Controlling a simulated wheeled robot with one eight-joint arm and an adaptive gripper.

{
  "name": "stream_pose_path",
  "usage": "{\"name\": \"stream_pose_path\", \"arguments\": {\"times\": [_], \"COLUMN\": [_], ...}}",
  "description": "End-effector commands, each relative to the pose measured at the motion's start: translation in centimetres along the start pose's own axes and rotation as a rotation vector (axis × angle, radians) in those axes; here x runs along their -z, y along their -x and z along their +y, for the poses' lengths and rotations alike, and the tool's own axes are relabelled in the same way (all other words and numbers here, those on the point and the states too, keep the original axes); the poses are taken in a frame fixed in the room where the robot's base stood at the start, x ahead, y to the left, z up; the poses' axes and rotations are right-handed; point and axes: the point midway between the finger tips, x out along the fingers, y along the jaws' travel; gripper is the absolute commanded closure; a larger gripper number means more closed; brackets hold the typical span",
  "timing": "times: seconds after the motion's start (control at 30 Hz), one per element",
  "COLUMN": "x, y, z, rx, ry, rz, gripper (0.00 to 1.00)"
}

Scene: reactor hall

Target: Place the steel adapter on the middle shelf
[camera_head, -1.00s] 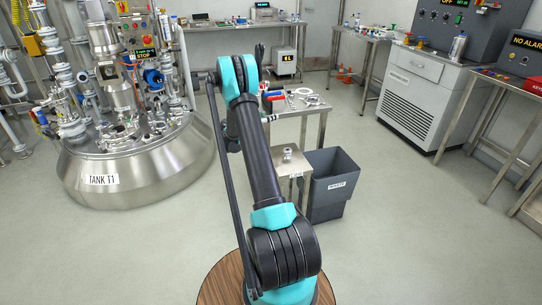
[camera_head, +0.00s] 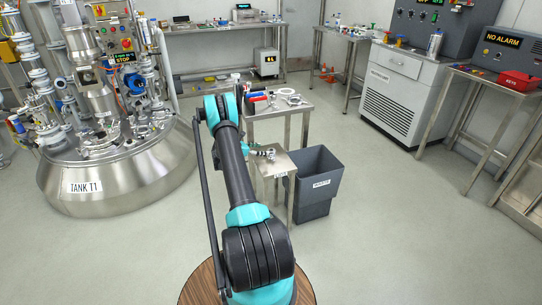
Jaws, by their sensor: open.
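The steel adapter (camera_head: 271,155) is a small shiny metal piece on top of the low steel stand (camera_head: 284,163), in front of the tool table. My gripper (camera_head: 264,152) reaches in from the left, low over the stand, with its fingers at or very near the adapter. It is open. It is too small in this view to tell whether the fingers straddle or touch the adapter. My arm covers the left part of the stand. I cannot make out which surface is the middle shelf.
A grey waste bin (camera_head: 318,190) stands right beside the stand. The tool table (camera_head: 300,107) with loose parts is just behind. Tank T1 (camera_head: 120,185) is at the left, a grey cabinet (camera_head: 392,100) at the right. The floor at front right is clear.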

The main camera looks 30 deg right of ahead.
Motion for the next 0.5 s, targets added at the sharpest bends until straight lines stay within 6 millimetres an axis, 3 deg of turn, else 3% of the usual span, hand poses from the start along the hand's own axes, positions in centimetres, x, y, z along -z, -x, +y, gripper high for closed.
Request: {"name": "stream_pose_path", "arguments": {"times": [0.1,0.37,0.5], "x": [0.0,0.1,0.4], "y": [-1.6,-2.9,-4.5], "z": [0.0,0.0,-0.2], "rx": [0.001,0.000,0.001], "ry": [0.000,0.000,-0.001], "rz": [0.000,0.000,0.000], "gripper": [0.32,0.32,0.32]}}
